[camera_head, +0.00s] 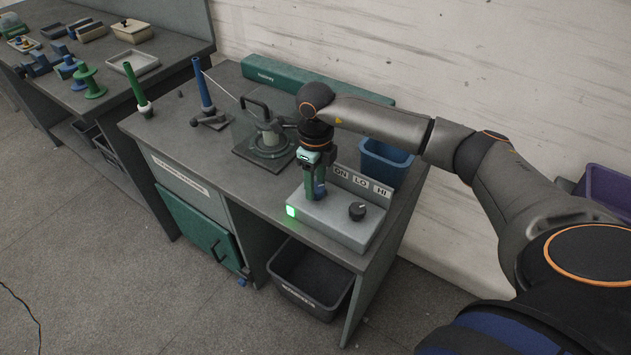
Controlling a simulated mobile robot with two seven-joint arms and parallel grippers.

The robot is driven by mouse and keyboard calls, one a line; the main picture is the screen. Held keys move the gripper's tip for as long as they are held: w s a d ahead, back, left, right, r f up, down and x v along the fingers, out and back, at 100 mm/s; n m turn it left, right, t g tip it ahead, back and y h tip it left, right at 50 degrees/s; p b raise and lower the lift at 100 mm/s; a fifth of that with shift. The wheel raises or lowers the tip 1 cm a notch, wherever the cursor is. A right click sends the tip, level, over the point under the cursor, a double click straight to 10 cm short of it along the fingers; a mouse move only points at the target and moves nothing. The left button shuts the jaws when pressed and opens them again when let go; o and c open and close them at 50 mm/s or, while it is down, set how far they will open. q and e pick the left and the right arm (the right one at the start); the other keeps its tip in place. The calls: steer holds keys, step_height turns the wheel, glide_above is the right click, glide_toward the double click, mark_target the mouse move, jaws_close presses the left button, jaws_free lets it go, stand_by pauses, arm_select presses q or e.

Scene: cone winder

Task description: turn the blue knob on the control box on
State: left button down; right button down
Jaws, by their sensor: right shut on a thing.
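The grey control box (335,222) sits at the front right of the bench, with a plate behind it lettered ON, LO and HI. The blue knob (320,189) is on the left part of the box, partly hidden by my right gripper (316,194). My right gripper points down from above and is shut on the blue knob. A small green light (291,211) glows on the box's front left corner. A black knob (357,211) is on the right part of the box, apart from the gripper. My left gripper is not in view.
A winder with a handle and clear cover (266,137) stands left of my gripper. A blue bin (384,163) is behind the box, and a dark bin (310,278) is under the bench. Green and blue spindles (135,86) stand farther left.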

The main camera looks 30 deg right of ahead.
mark_target(316, 186)
steer(key=shift+c, duration=1.8)
jaws_free()
steer(key=shift+r, duration=0.1)
step_height(316, 186, up, 12)
steer(key=b, duration=0.1)
steer(key=shift+r, duration=0.15)
